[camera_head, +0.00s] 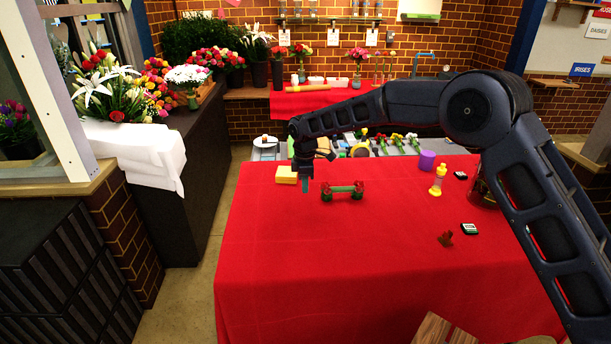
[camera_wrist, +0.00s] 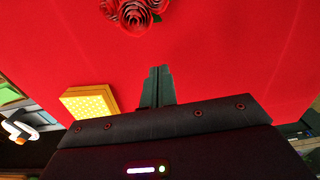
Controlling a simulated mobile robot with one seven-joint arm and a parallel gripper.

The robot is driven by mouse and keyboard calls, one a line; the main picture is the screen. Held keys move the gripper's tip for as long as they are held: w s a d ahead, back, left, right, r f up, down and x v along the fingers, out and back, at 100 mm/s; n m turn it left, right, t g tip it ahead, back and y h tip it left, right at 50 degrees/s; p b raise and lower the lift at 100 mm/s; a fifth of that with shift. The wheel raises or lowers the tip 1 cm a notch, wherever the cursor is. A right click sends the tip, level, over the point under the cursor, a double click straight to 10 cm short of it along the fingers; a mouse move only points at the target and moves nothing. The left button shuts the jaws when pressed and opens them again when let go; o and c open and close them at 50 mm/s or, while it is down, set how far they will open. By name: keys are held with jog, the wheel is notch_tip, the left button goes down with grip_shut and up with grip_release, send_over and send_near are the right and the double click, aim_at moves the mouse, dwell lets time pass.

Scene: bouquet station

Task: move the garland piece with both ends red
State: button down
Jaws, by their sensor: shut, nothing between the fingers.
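The garland piece (camera_head: 343,190) lies on the red table: a short green bar with red flowers at both ends. In the wrist view one red flower end (camera_wrist: 134,14) shows at the top edge; the rest of the piece is out of that view. My gripper (camera_head: 306,187) points down just left of the piece's left end, apart from it in the picture. In the wrist view its fingers (camera_wrist: 157,88) are together with nothing between them. How high the fingertips are above the cloth is hard to tell.
A yellow sponge-like block (camera_head: 286,174) lies left of my gripper; it also shows in the wrist view (camera_wrist: 90,101). A yellow bottle (camera_head: 438,180), a purple cup (camera_head: 427,160) and small dark-and-white items (camera_head: 470,229) stand right. The red table's (camera_head: 300,270) front is clear.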

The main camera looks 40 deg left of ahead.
aim_at(373, 197)
notch_tip(373, 197, down, 3)
jog(key=shift+f, duration=0.15)
jog(key=shift+w+d+r, duration=0.25)
jog(key=shift+w+d, duration=0.65)
jog(key=shift+d, duration=0.05)
jog(key=shift+w+d+f, duration=0.1)
jog(key=shift+w+d, duration=0.1)
jog(key=shift+w, duration=0.05)
jog(key=shift+w+d, duration=0.25)
jog(key=shift+d, duration=0.05)
jog(key=w+d, duration=1.4)
jog(key=shift+w+d, duration=0.25)
jog(key=shift+a, duration=0.1)
